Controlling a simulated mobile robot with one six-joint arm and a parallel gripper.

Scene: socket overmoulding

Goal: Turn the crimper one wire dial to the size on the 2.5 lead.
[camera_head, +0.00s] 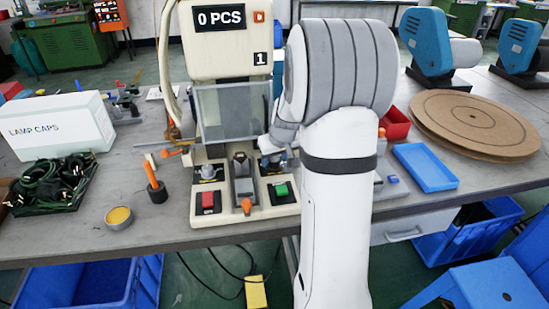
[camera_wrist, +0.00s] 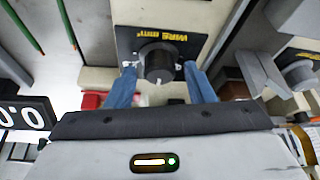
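Crimper one (camera_head: 222,45) is the cream press marked "1", with "0 PCS" on its display. In the wrist view, the black wire dial (camera_wrist: 159,62) sits on a dark plate with upside-down yellow "WIRE mm²" lettering. My gripper (camera_wrist: 159,68) has its two blue fingers on either side of this dial, with a visible gap at each side; it is open. A pale mark shows on the dial; the size numbers are not readable. In the head view my arm covers the gripper at the press's right-hand dial (camera_head: 272,164). I cannot pick out the 2.5 lead.
The left-hand dial (camera_head: 207,173) stands above a red button (camera_head: 208,200); a green button (camera_head: 281,190) is at right. Dark cables (camera_head: 48,185) lie left, near a lamp caps box (camera_head: 60,125). A blue tray (camera_head: 425,167) lies right of my arm.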

